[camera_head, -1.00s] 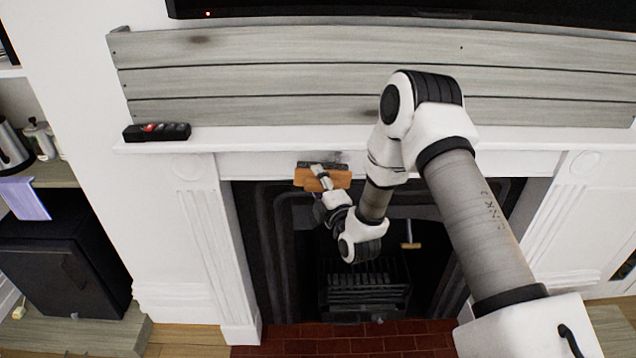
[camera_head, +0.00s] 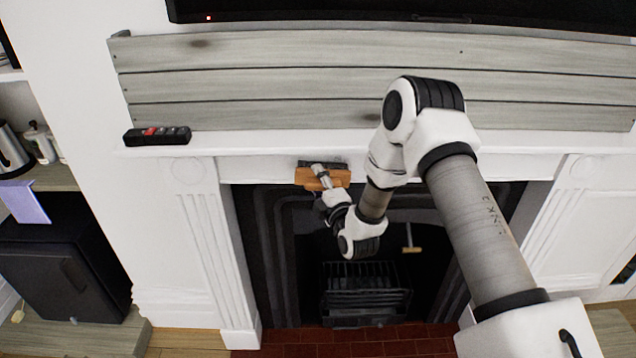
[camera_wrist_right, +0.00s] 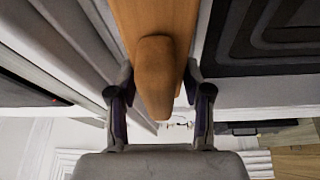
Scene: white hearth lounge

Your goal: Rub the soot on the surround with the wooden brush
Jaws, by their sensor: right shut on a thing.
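The wooden brush (camera_head: 337,179) is held flat against the white fireplace surround (camera_head: 262,167), just under the mantel shelf. Its dark bristle edge shows along the top. My right gripper (camera_head: 320,174) is shut on the brush's handle; the right wrist view shows the rounded wooden handle (camera_wrist_right: 157,75) between the two fingers. I see no clear soot smudge beside the brush; any soot behind the brush is hidden. My left gripper is not in view.
The mantel shelf (camera_head: 250,141) juts out above the brush, with a black box with a red mark (camera_head: 157,135) at its left end. The dark firebox holds a black grate (camera_head: 365,290) and a hanging small brush-like tool (camera_head: 411,240). Red brick hearth (camera_head: 370,338) lies below.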

